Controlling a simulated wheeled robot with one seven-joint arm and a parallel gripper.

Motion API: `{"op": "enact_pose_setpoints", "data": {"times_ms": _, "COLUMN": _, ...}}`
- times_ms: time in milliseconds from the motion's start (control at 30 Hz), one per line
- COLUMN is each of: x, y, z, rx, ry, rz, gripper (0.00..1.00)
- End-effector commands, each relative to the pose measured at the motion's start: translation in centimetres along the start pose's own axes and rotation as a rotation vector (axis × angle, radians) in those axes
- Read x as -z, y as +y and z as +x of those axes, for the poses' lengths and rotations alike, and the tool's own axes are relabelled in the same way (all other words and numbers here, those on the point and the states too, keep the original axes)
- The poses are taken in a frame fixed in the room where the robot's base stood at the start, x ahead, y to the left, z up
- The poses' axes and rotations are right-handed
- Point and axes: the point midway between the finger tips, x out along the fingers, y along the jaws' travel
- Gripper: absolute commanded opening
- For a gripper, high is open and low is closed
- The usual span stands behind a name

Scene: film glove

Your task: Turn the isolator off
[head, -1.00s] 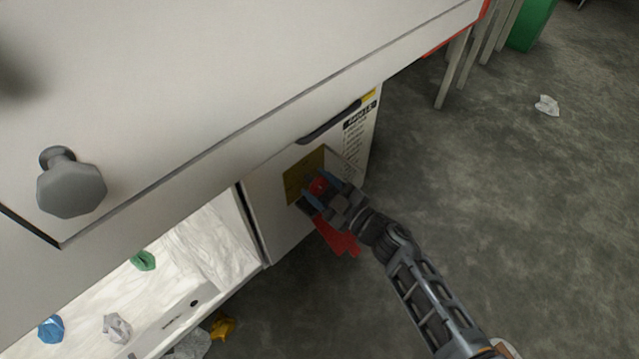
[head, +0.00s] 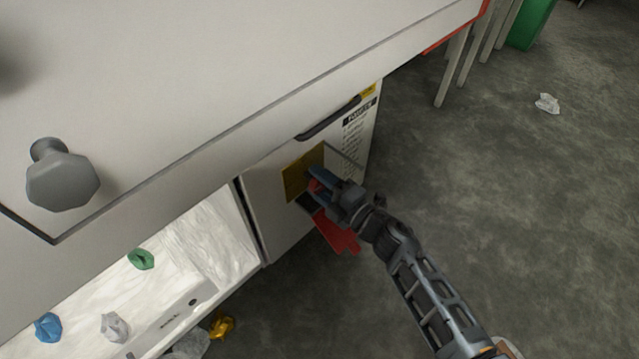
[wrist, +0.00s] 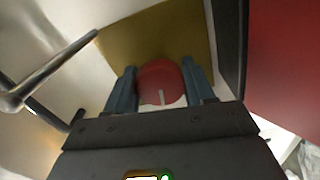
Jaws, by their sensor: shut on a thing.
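The isolator is a round red knob (wrist: 161,84) with a pale mark, on a yellow plate (wrist: 160,38) fixed to the cabinet's side panel. The yellow plate also shows in the head view (head: 299,177). My gripper (wrist: 162,88) has its two blue-grey fingers on either side of the knob and is shut on it. In the head view my gripper (head: 318,186) covers most of the knob. The pale mark points toward my gripper's palm in the wrist view.
A red piece (head: 338,232) hangs just below my gripper. An open, lit compartment (head: 215,235) with crumpled scraps lies to the left. The floor (head: 540,220) at the right is mostly clear.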

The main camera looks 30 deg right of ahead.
Motion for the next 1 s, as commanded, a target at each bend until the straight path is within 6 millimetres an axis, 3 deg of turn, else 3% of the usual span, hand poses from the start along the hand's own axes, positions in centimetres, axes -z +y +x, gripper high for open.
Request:
{"op": "enact_pose_setpoints", "data": {"times_ms": 333, "x": -0.26, "y": -0.09, "z": -0.08, "rx": 0.003, "ry": -0.007, "rz": -0.153, "gripper": 0.23}}
{"op": "enact_pose_setpoints", "data": {"times_ms": 900, "x": -0.32, "y": -0.02, "z": -0.10, "rx": 0.003, "ry": -0.008, "rz": -0.184, "gripper": 0.23}}
{"op": "enact_pose_setpoints", "data": {"times_ms": 933, "x": -0.32, "y": -0.02, "z": -0.10, "rx": 0.003, "ry": -0.009, "rz": -0.184, "gripper": 0.54}}
{"op": "enact_pose_setpoints", "data": {"times_ms": 1000, "x": -0.30, "y": -0.02, "z": -0.09, "rx": 0.003, "ry": -0.008, "rz": -0.184, "gripper": 0.61}}
